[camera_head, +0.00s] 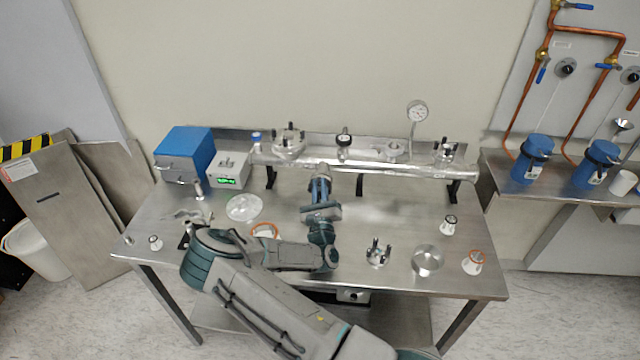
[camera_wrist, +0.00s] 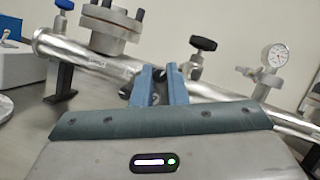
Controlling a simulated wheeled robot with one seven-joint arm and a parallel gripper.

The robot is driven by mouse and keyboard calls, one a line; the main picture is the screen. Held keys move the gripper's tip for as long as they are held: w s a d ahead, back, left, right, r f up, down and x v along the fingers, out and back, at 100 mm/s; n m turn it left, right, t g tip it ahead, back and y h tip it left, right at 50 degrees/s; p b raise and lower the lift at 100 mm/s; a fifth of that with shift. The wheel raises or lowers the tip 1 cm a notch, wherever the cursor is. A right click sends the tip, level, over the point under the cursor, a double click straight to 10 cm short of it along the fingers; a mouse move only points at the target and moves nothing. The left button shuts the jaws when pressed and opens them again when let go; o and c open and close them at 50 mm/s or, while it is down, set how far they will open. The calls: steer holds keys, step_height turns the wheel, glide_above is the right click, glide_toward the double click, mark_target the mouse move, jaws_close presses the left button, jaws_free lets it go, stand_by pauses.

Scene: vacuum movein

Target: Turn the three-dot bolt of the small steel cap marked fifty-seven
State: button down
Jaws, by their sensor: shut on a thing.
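My gripper (camera_head: 320,178) is at the front of the steel tube, near its middle. In the wrist view its blue fingers (camera_wrist: 160,82) are closed around a small dark thing (camera_wrist: 157,74), mostly hidden. I cannot tell what it is. A steel cap with upright dark bolts (camera_head: 377,254) stands on the table to the right of my gripper. A larger bolted flange (camera_head: 288,142) sits on the tube at left; it also shows in the wrist view (camera_wrist: 104,38). A smaller bolted fitting (camera_head: 446,150) is near the tube's right end. No number or dots are legible.
The steel tube (camera_head: 330,157) runs along the back of the table, with a black-knobbed valve (camera_head: 344,140) and gauge (camera_head: 417,112). A blue box (camera_head: 183,150) stands at left. Bare table lies around the loose cap.

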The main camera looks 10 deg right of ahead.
steer(key=shift+d+r+n+y+p, duration=0.1)
steer(key=shift+n+y+p, duration=0.8)
steer(key=shift+n, duration=1)
steer(key=shift+n+g, duration=0.3)
steer(key=c, duration=1.4)
jaws_free()
steer(key=shift+c, duration=0.2)
steer(key=b+v, duration=0.3)
steer(key=v, duration=0.9)
steer(key=shift+s+f, duration=0.25)
steer(key=shift+s, duration=0.1)
steer(key=shift+s+b, duration=0.3)
steer(key=shift+s, duration=0.25)
